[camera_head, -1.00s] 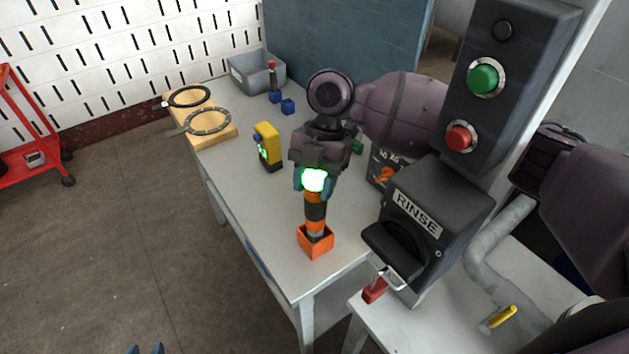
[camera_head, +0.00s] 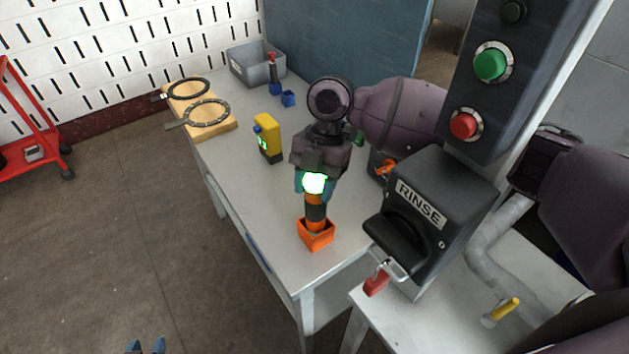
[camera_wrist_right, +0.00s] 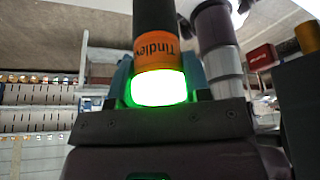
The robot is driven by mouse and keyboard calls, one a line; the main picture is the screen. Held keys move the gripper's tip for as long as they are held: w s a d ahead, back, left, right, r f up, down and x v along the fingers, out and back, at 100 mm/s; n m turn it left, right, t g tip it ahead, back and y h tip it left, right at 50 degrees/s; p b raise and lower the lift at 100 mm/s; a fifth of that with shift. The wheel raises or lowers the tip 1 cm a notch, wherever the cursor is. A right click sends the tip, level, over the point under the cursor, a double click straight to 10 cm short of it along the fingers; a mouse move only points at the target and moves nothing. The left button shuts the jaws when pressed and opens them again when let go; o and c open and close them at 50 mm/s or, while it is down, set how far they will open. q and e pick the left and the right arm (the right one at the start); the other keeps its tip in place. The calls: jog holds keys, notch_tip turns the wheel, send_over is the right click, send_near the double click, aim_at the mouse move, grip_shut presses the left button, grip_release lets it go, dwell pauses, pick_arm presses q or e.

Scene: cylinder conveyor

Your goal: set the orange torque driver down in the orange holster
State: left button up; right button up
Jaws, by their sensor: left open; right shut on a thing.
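The orange torque driver (camera_head: 315,212) has dark bands and a glowing green ring. It stands roughly upright with its lower end inside the opening of the orange holster (camera_head: 317,240), near the table's front edge. Whether it touches the bottom is hidden by the holster walls. My right gripper (camera_head: 314,184) is shut on the driver's upper part, around the lit ring. The right wrist view shows the driver's orange labelled band (camera_wrist_right: 160,54) between blue fingers. My left gripper (camera_head: 146,346) is open and empty at the bottom edge, away from the table; only its blue fingertips show.
A yellow device (camera_head: 267,138) stands on the table (camera_head: 232,160) behind and left of the holster. A black RINSE box (camera_head: 440,215) and a button panel (camera_head: 500,80) stand close on the right. A grey bin (camera_head: 256,66) is at the back. The table left of the holster is clear.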

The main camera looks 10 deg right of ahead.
jog(key=o, duration=1.3)
jog(key=shift+f, duration=0.1)
